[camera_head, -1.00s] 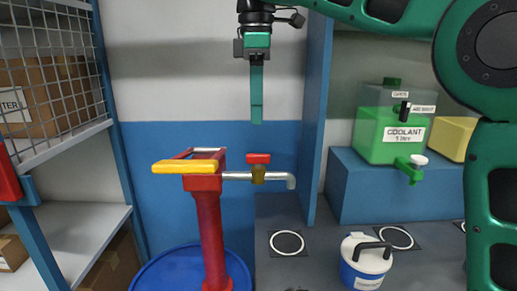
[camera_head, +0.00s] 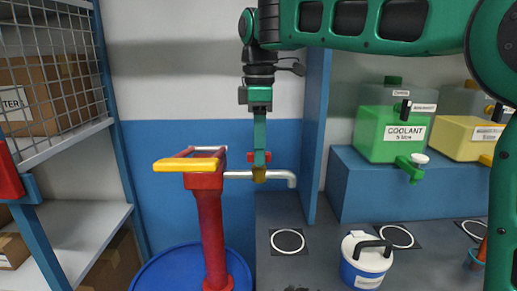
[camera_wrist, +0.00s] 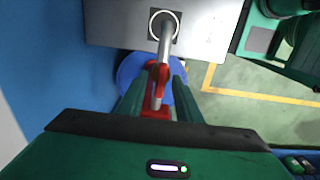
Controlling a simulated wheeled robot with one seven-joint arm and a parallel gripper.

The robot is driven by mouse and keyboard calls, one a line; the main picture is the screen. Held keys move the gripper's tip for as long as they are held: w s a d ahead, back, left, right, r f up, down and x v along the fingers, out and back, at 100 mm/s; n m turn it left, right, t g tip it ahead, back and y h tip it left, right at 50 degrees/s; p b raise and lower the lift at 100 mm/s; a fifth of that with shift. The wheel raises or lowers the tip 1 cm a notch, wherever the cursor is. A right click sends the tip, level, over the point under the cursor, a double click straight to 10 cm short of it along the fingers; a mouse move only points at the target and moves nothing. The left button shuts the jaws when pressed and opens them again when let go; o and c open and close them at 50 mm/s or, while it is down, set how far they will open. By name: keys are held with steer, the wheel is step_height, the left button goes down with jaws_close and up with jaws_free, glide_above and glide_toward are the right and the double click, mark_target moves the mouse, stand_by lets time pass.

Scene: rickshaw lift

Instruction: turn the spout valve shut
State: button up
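The spout valve has a red handle (camera_head: 267,157) on a brass body (camera_head: 259,175). It sits on the grey spout pipe (camera_head: 279,176) of the red hand pump (camera_head: 210,225). My gripper (camera_head: 259,152) points straight down at the valve, its fingers covering the middle of the handle in the head view. In the wrist view the gripper (camera_wrist: 158,86) is open, with one finger on each side of the pipe (camera_wrist: 165,42) and the red handle (camera_wrist: 162,73) between them. I see gaps beside the handle; contact is not clear.
The pump has a yellow lever (camera_head: 187,164) left of the valve and stands on a blue drum (camera_head: 160,275). A blue partition (camera_head: 316,120) rises to the right. Green coolant (camera_head: 392,133) stands on a blue shelf.

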jaws_close()
steer(key=shift+m, duration=0.3)
steer(key=m, duration=0.9)
steer(key=shift+w, duration=0.1)
steer(key=m, duration=0.4)
steer(key=shift+m, duration=2.1)
jaws_free()
